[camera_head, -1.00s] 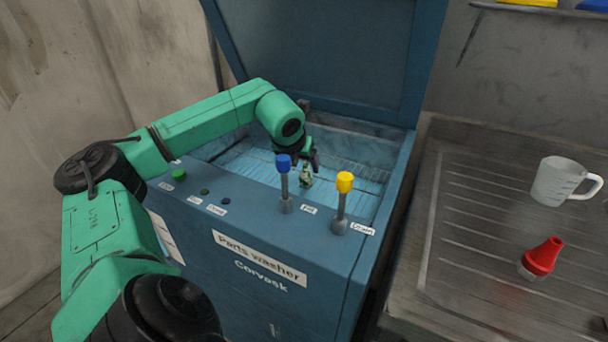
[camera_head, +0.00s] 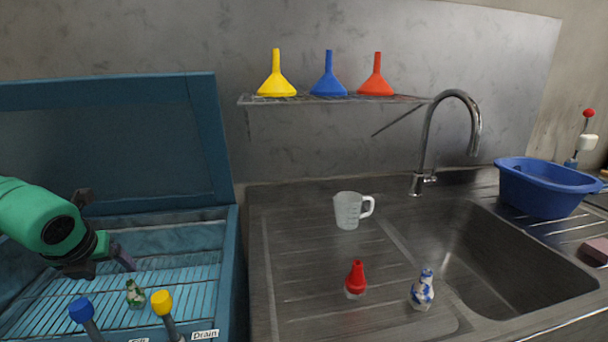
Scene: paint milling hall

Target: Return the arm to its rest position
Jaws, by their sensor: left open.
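My left arm comes in from the left over the open parts washer (camera_head: 232,275). My left gripper (camera_head: 103,262) is open and empty, low over the washer's basin. A small green and white figurine (camera_head: 135,294) stands on the rack (camera_head: 190,268) inside the washer, below and to the right of the gripper, with a gap between them in the picture. My right gripper is not in view.
The washer's raised lid (camera_head: 110,140) stands behind my arm. A blue-topped lever (camera_head: 82,311) and a yellow-topped lever (camera_head: 162,303) rise at its front. On the drainer (camera_head: 290,270) are a measuring jug (camera_head: 348,211), a red-topped item (camera_head: 355,280) and a blue-white figurine (camera_head: 422,290).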

